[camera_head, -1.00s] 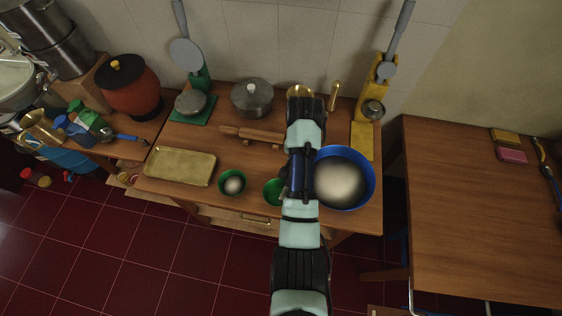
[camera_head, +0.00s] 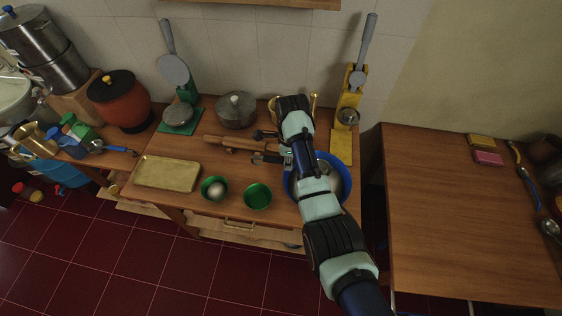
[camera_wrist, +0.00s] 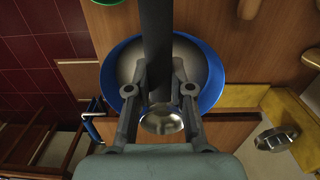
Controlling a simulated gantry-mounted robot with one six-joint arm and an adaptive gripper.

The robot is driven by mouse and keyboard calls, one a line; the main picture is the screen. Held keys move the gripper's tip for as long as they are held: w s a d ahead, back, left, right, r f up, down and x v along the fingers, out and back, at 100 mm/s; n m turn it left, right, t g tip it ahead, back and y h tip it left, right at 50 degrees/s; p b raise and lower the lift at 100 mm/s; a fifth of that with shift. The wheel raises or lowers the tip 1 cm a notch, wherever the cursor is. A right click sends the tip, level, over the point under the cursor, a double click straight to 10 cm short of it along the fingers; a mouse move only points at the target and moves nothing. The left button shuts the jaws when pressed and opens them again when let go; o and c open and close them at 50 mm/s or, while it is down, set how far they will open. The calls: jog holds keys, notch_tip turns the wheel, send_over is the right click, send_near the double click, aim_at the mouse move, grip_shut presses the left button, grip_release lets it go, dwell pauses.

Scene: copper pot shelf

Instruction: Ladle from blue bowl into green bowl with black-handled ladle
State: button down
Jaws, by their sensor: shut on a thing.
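The blue bowl (camera_head: 346,197) stands at the right of the wooden table, partly hidden by my arm; it shows pale contents in the wrist view (camera_wrist: 212,101). My gripper (camera_wrist: 159,92) is shut on the black handle of the ladle (camera_wrist: 157,40). The ladle's silver cup (camera_wrist: 162,121) shows beyond the fingers, overlapping the blue bowl's rim in the wrist view; its height above the bowl and its contents cannot be told. A green bowl (camera_head: 257,197) left of the blue bowl looks empty. Another green bowl (camera_head: 214,189) further left holds something white.
A rolling pin (camera_head: 233,144), a lidded pot (camera_head: 236,110) and a brass tray (camera_head: 167,174) share the table. A yellow press (camera_head: 349,112) stands behind the blue bowl and a green press (camera_head: 183,108) at the back left. The right-hand table (camera_head: 455,220) is largely clear.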

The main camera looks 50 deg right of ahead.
jog(key=shift+s+d+t, duration=0.25)
jog(key=shift+s+t, duration=0.15)
jog(key=shift+s+d+f+t+y+b, duration=0.2)
jog(key=shift+s+t+y+b, duration=0.2)
jog(key=shift+t+b, duration=0.15)
jog(key=shift+s+d+f+t+y+b, duration=0.1)
jog(key=shift+s+d+t+y+b, duration=0.15)
jog(key=shift+t+y+b, duration=0.25)
jog(key=shift+a+f+b, duration=0.1)
jog(key=shift+f+b, duration=0.05)
jog(key=shift+b, duration=0.35)
jog(key=shift+w+a+f+b, duration=0.1)
jog(key=shift+w+f+b, duration=0.05)
jog(key=shift+f+b, duration=3.3)
jog(key=shift+f, duration=0.25)
jog(key=shift+p, duration=0.3)
